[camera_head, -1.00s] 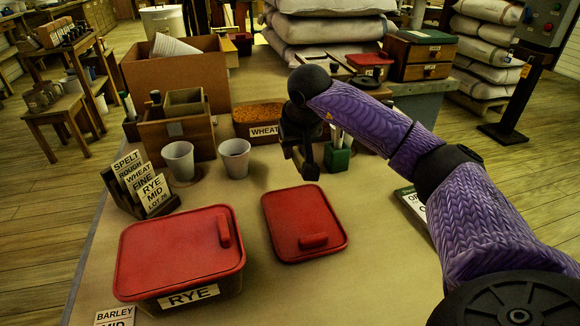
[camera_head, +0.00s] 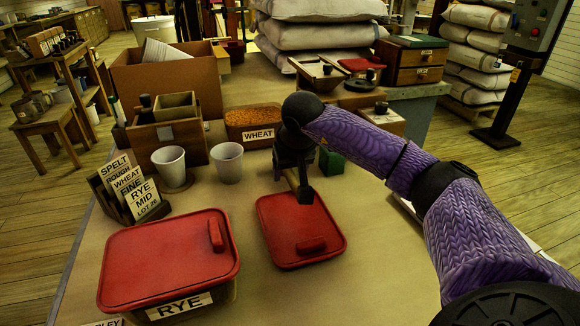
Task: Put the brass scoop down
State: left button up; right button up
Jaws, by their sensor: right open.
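My right gripper (camera_head: 293,187) is open, pointing down just behind the far edge of a loose red lid (camera_head: 285,243) on the table. One dark fingertip overlaps the lid's far edge in the picture; I cannot tell whether it touches. A thin tan, brassy strip shows between the fingers, too small to tell if it is the brass scoop. I cannot make out the scoop elsewhere. The open box labelled WHEAT (camera_head: 258,136), holding orange-brown grain, stands behind the gripper. My left gripper is not in view.
A red-lidded RYE box (camera_head: 180,306) stands front left. Two pale cups (camera_head: 228,163) and a label stand (camera_head: 128,190) are behind it. A green block (camera_head: 331,161) is partly hidden by my right arm. The tabletop right of the lid is clear.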

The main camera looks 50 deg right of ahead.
jog(key=p+v, duration=0.6)
jog(key=v, duration=0.6)
jog(key=shift+r, duration=0.1)
